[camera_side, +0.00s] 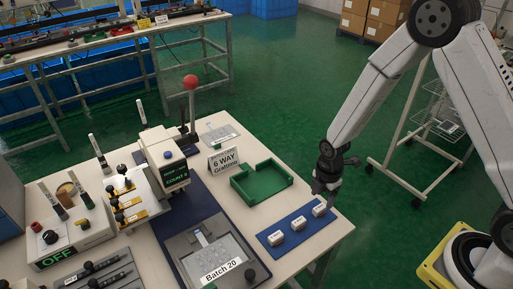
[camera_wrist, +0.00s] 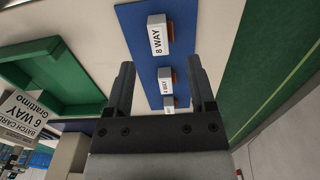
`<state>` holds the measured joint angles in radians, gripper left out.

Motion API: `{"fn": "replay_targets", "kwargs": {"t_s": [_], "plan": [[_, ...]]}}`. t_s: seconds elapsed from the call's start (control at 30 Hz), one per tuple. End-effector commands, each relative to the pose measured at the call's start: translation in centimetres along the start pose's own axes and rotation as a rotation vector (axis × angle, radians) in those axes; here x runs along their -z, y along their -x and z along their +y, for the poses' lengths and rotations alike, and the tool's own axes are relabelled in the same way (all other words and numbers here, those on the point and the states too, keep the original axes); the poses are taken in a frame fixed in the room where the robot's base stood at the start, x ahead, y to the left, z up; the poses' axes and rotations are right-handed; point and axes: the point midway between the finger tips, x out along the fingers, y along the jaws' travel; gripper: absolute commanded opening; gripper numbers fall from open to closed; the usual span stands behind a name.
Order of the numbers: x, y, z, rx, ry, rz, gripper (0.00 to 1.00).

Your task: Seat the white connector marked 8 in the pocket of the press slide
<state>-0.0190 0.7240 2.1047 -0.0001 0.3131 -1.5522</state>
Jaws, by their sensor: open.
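The white connector marked 8 WAY (camera_wrist: 157,38) lies on a blue mat (camera_wrist: 133,18) in the wrist view, beyond my fingertips and apart from them. In the side view it appears to be the right-hand connector (camera_side: 319,211) of the row; its label is too small to read there. My gripper (camera_wrist: 160,64) is open and empty; in the side view my gripper (camera_side: 325,189) is above the mat's right end. The press (camera_side: 163,157) has a red-knobbed lever. A grey plate (camera_side: 181,246) in front of it looks like the press slide; its pocket is not clear.
A connector marked 4 WAY (camera_wrist: 165,74) and another (camera_wrist: 168,101) lie in the same row. A green tray (camera_side: 249,190) and a 6 WAY card (camera_side: 225,162) stand behind the mat. A Batch 20 label (camera_side: 222,271) is at the plate's front.

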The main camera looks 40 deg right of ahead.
Motion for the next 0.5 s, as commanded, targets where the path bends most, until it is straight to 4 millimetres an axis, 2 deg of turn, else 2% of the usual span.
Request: {"fn": "replay_targets", "kwargs": {"t_s": [0.27, 0.5], "plan": [[0.0, -0.5, 0.0, 0.000, -0.001, 0.000, 0.71], [-0.2, -2.5, 0.0, 0.002, -0.001, 0.000, 0.71]]}}
